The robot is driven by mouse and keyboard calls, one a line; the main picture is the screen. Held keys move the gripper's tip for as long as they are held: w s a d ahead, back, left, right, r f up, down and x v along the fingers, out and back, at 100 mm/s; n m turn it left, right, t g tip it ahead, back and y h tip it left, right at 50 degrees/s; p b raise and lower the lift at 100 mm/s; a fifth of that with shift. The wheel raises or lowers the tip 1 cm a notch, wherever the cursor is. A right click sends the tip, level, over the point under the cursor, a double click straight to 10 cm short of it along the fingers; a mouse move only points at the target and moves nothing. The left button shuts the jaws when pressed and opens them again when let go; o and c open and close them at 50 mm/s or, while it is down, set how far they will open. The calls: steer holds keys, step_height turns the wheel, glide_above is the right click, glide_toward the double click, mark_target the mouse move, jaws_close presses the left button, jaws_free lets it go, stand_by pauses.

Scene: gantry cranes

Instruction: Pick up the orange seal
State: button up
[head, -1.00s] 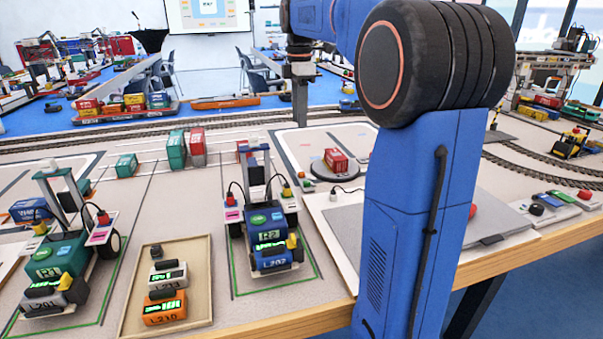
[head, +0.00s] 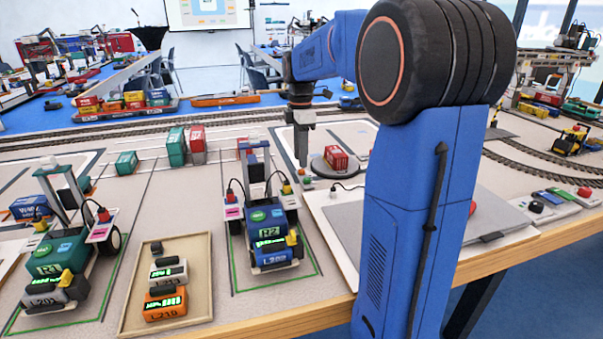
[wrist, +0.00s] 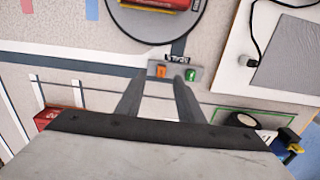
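The orange seal (wrist: 161,71) is a small block on the left part of a small grey holder (wrist: 175,73) in the wrist view. A green seal (wrist: 191,75) sits to its right on the same holder. My gripper (wrist: 159,76) is open and empty, its two fingers apart and pointing toward the holder, with the orange seal showing between the tips. In the head view my gripper (head: 302,163) hangs just above the seals, beside the round turntable. There the orange seal (head: 302,172) is tiny and partly hard to make out. The fingers' exact height above it cannot be told.
A round dark turntable (head: 318,169) carries a red container (head: 336,158). A grey panel (head: 400,212) with a cable lies to the right. The blue R2 crane vehicle (head: 268,235) stands in front. Railway tracks (head: 130,133) run behind.

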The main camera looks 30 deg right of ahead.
mark_target(301, 170)
steer(key=shift+s+f, duration=0.15)
steer(key=shift+f, duration=1.65)
steer(key=shift+c, duration=0.6)
jaws_close()
steer(key=shift+r, duration=0.15)
